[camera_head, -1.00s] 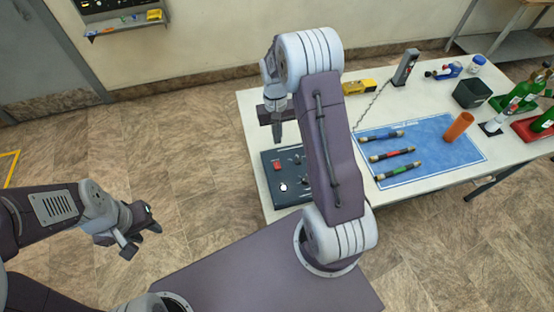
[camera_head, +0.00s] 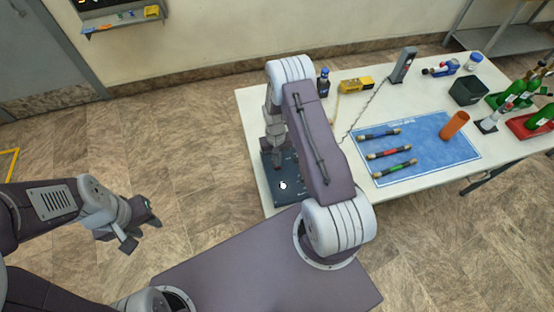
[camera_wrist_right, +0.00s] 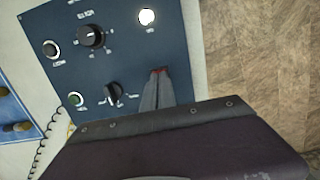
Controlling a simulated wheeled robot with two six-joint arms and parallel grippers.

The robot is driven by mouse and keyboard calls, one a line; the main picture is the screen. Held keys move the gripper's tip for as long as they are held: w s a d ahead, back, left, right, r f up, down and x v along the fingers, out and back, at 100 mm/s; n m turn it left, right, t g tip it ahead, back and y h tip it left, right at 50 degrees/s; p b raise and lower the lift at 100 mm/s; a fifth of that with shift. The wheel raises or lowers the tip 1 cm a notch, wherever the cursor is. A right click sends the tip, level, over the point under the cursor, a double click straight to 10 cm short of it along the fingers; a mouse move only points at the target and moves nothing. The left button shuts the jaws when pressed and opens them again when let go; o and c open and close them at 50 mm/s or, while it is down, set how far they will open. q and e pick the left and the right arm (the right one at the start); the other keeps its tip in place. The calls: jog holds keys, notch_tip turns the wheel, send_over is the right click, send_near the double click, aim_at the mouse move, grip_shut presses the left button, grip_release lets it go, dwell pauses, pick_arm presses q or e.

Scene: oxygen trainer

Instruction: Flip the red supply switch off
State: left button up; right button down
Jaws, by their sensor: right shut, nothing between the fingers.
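The dark blue control panel (camera_head: 287,190) lies on the near left end of the white table. In the right wrist view the panel (camera_wrist_right: 115,50) shows black knobs, a green button and a lit white lamp (camera_wrist_right: 147,17). My right gripper (camera_head: 277,165) is shut and empty, pointing down over the panel. In the right wrist view its fingertips (camera_wrist_right: 159,78) are at the red switch (camera_wrist_right: 160,69), of which only a sliver shows. Whether they touch, and the switch's position, I cannot tell. In the head view the gripper hides the switch. My left gripper (camera_head: 142,236) is open and empty, over the floor.
A blue mat (camera_head: 435,163) with several banded tubes and an orange cylinder (camera_head: 454,125) lies right of my right arm. A yellow device (camera_head: 356,86), a dark bottle (camera_head: 323,82) and a grey handset (camera_head: 403,65) stand behind. The floor left of the table is clear.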

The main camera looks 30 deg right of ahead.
pick_arm(q)
jog(key=shift+s, duration=0.15)
pick_arm(e)
jog(key=shift+s+r, duration=0.1)
jog(key=shift+s, duration=0.05)
jog(key=shift+s+f+b, duration=0.15)
jog(key=shift+f+b, duration=0.5)
jog(key=shift+b, duration=0.15)
jog(key=shift+s+a+b, duration=0.2)
jog(key=shift+s+b, duration=0.1)
jog(key=shift+s, duration=0.05)
jog(key=shift+s+a+r, duration=0.1)
jog(key=shift+s+r, duration=0.05)
jog(key=shift+s, duration=0.2)
jog(key=shift+w, duration=0.15)
jog(key=shift+w+b, duration=0.35)
jog(key=shift+w, duration=0.15)
pick_arm(q)
jog(key=f, duration=0.1)
jog(key=s, duration=0.1)
jog(key=f, duration=0.1)
jog(key=shift+s+a+f, duration=0.25)
jog(key=shift+s+f, duration=0.05)
pick_arm(e)
jog(key=shift+w+d+r, duration=0.1)
jog(key=shift+d+r, duration=0.05)
jog(key=shift+d, duration=0.05)
